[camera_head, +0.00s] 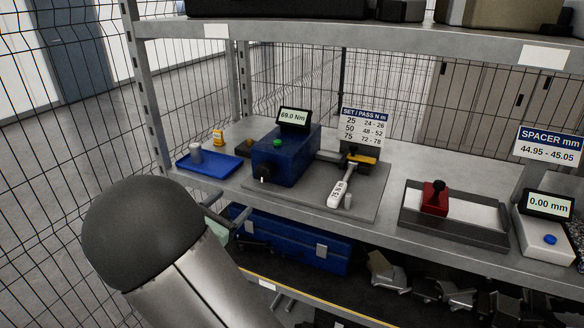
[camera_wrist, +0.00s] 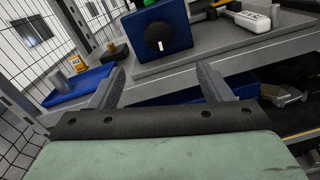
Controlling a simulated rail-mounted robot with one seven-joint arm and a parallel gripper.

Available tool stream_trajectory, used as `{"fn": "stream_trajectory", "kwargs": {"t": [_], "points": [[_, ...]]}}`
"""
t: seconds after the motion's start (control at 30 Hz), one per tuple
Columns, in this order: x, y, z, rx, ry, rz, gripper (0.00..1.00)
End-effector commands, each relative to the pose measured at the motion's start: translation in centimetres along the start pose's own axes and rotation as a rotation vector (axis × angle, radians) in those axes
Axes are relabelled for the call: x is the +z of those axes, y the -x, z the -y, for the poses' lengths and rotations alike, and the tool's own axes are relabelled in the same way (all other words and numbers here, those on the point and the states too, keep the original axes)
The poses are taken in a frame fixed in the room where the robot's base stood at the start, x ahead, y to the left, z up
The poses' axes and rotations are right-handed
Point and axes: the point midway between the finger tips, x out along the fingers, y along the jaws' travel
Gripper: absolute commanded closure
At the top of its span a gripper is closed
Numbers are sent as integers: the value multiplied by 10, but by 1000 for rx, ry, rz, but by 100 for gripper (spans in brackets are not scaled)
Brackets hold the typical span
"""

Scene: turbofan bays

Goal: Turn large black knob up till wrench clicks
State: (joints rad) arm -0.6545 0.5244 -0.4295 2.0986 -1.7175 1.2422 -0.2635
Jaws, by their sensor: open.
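The large black knob (camera_wrist: 158,37) is on the front of a blue tester box (camera_head: 286,155), with a white mark on its face; in the head view it shows small at the lower left of the box (camera_head: 264,172). The box display reads 69.0 Nm. A torque wrench (camera_head: 341,188) with a white handle marked 75 N·m lies on the grey plate right of the box, its head at a black and yellow fixture (camera_head: 358,158). My gripper (camera_wrist: 157,83) is open and empty, below and in front of the knob, apart from it. In the head view my arm hides part of it.
A blue tray (camera_head: 209,166) with a grey cylinder stands left of the box, near a small yellow item (camera_head: 218,138). A SET / PASS sign (camera_head: 364,129) stands behind the wrench. A red block (camera_head: 434,197) sits in a grey tray to the right. The shelf edge (camera_wrist: 240,59) lies close to my gripper.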

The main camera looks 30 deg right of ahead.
Motion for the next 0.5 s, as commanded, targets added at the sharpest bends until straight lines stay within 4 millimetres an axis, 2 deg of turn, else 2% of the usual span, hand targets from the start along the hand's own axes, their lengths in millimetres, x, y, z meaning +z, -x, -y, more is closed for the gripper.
{"fn": "stream_trajectory", "kwargs": {"t": [0.17,0.5], "points": [[0,-17,-2,0,-1,1,28],[0,-90,0,-3,1,2,28]]}}
